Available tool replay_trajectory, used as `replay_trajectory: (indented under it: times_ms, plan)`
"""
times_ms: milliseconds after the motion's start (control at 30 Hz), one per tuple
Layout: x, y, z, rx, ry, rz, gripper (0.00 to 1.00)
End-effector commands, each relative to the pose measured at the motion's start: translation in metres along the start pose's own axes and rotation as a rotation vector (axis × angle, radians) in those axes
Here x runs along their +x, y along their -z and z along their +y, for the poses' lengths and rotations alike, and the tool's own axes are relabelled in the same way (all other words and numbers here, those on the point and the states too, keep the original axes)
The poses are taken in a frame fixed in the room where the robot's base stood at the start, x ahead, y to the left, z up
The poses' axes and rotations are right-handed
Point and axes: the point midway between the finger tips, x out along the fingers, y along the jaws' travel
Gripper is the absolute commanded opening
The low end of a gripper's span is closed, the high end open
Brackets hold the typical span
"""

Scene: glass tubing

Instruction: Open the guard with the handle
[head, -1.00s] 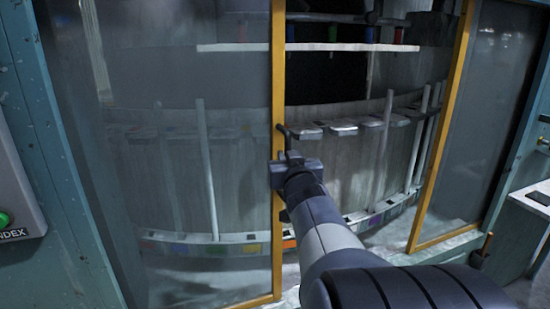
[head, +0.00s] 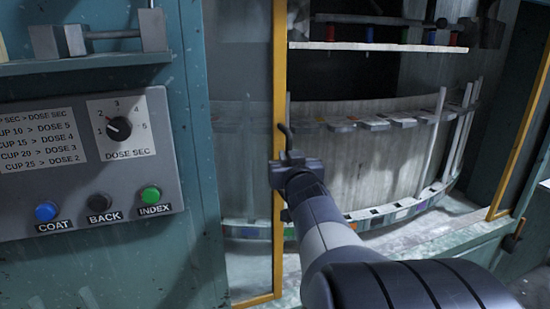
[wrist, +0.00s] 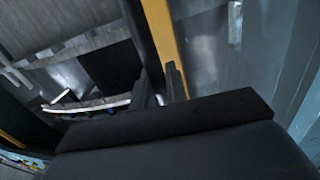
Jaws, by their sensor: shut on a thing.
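The guard is a see-through panel (head: 240,150) with a yellow edge post (head: 279,80), which also shows in the wrist view (wrist: 164,40). Its dark handle (head: 287,134) stands on this post; the bent top end shows above my gripper. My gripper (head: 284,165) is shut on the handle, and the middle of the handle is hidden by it. In the wrist view the fingertips (wrist: 161,88) are beside a dark bar along the yellow post. A wide gap lies between the guard's post and the right-hand yellow post (head: 520,120).
A grey control panel (head: 75,190) with a knob and blue, black and green buttons is at left, below a shelf (head: 90,65). Inside the cabinet are a curved rack (head: 400,120) and a white shelf (head: 370,47) with coloured spools. A small peg (head: 514,235) sticks out at right.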

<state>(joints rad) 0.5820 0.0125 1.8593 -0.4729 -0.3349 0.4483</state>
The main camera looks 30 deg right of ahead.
Motion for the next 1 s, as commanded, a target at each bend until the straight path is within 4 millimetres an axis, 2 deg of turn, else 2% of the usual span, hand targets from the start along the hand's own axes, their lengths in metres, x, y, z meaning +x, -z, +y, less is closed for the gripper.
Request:
replay_trajectory:
  times_ms: [500, 533, 700, 1000]
  plan:
    - [0.0000, -0.0007, 0.0001, 0.001, 0.000, -0.001, 0.00]
    - [0.0000, -0.0007, 0.0002, 0.001, 0.000, -0.001, 0.17]
    - [0.0000, -0.0004, 0.0002, 0.001, 0.000, 0.000, 0.31]
    - [0.0000, -0.0001, 0.0001, 0.000, 0.000, 0.001, 0.32]
